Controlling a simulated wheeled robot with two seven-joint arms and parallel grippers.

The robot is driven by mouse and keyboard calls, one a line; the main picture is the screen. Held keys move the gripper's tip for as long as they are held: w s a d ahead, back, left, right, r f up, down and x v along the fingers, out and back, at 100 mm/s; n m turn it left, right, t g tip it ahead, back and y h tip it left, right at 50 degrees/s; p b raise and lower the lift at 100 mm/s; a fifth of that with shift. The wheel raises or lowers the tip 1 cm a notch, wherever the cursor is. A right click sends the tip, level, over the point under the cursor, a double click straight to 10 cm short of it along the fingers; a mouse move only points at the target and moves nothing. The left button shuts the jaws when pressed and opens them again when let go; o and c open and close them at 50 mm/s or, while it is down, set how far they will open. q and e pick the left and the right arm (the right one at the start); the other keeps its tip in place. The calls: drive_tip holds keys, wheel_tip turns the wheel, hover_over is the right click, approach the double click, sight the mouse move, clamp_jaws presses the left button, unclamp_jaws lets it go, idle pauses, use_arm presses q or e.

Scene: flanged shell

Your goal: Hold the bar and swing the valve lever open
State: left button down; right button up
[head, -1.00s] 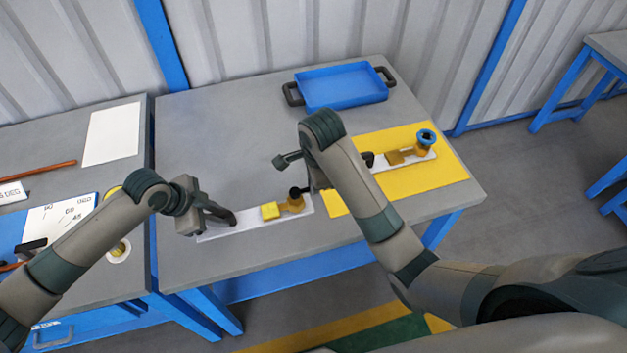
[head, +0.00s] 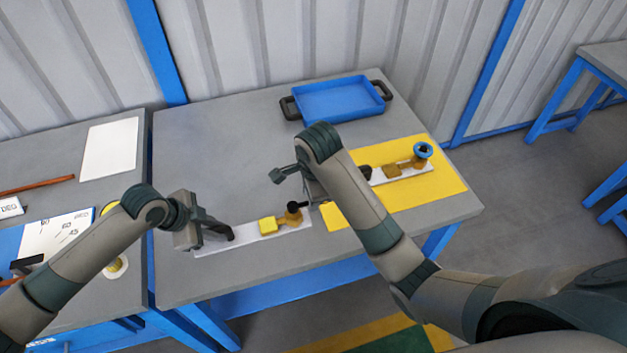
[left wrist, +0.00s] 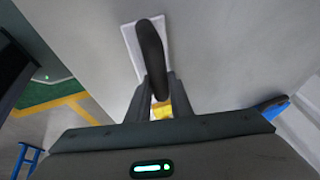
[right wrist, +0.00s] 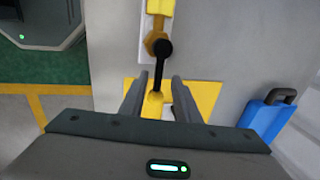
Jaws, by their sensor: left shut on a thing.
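A white plate (head: 255,238) on the grey table carries a dark bar at its left end, a yellow block (head: 268,226) and a brass valve (head: 290,217) with a black lever. My left gripper (left wrist: 158,92) is shut on the dark bar (left wrist: 150,50), which stands between its fingers. In the right wrist view the black lever (right wrist: 160,70) runs from the valve toward the space between the fingers of my right gripper (right wrist: 157,95). Those fingers are apart, with gaps beside the lever. In the head view my right forearm hides most of that gripper.
A second plate with a blue-wheeled valve (head: 423,150) lies on a yellow mat (head: 440,178) to the right. A blue tray (head: 342,99) with black handles stands at the back. A side table (head: 60,160) adjoins on the left. The table's back left is clear.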

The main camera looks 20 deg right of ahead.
drive_tip(key=shift+w+r, duration=0.2)
drive_tip(key=shift+r, duration=0.55)
drive_tip(key=shift+s+r, duration=0.1)
drive_tip(key=shift+r, duration=0.05)
drive_tip(key=v, duration=1)
drive_tip(key=shift+s, duration=0.35)
use_arm(q)
drive_tip(key=c, duration=1.5)
unclamp_jaws()
drive_tip(key=shift+r, duration=0.1)
